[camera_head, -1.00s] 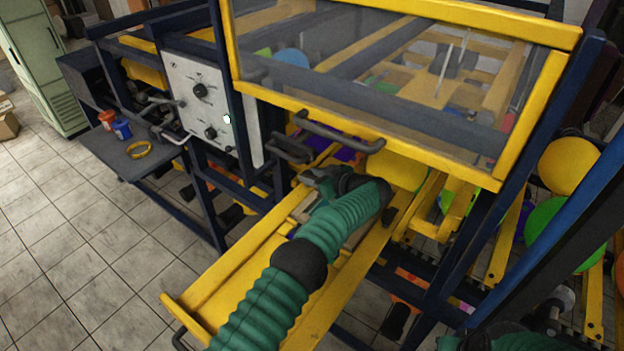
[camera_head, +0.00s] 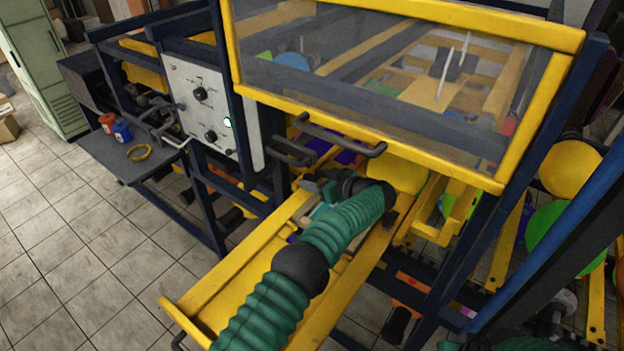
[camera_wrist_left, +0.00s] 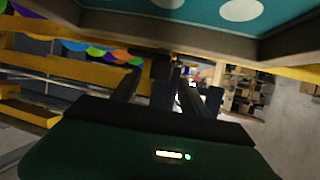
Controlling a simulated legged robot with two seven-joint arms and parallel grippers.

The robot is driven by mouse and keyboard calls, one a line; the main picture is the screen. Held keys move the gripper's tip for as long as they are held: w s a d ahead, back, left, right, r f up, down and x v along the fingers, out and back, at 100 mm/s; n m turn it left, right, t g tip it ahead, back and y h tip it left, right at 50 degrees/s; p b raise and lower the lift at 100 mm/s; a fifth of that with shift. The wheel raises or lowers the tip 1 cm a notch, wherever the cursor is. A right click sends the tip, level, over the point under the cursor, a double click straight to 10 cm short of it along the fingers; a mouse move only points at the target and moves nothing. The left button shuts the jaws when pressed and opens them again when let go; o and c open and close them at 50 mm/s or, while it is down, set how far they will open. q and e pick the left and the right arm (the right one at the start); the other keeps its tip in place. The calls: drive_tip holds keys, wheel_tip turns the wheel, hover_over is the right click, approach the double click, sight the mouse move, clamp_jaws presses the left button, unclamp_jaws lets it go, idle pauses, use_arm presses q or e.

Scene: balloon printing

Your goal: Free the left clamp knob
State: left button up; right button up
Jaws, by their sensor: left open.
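My left gripper (camera_head: 312,188) is at the machine's yellow sliding frame, below the handles of the clear-windowed yellow cover. My green arm hides much of it. In the left wrist view its two dark fingers (camera_wrist_left: 168,92) stand apart. A dark T-shaped part (camera_wrist_left: 160,62), possibly the left clamp knob, shows between and beyond the fingers; I cannot tell whether they touch it. In the head view I cannot make out the left clamp knob, which may be hidden by my wrist. My right gripper is not seen; only part of a green arm shows at the bottom right.
The yellow cover (camera_head: 440,160) overhangs my left wrist, with dark handles (camera_head: 340,136) on its lower edge. A control panel (camera_head: 205,105) and a side shelf (camera_head: 150,165) with small cups and a yellow ring stand left. Balloons (camera_head: 570,167) hang right.

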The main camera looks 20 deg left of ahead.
use_arm(q)
drive_tip(key=b+v, duration=0.3)
drive_tip(key=v, duration=1.2)
drive_tip(key=shift+d+r, duration=0.15)
drive_tip(key=shift+d, duration=0.15)
drive_tip(key=shift+s, duration=0.15)
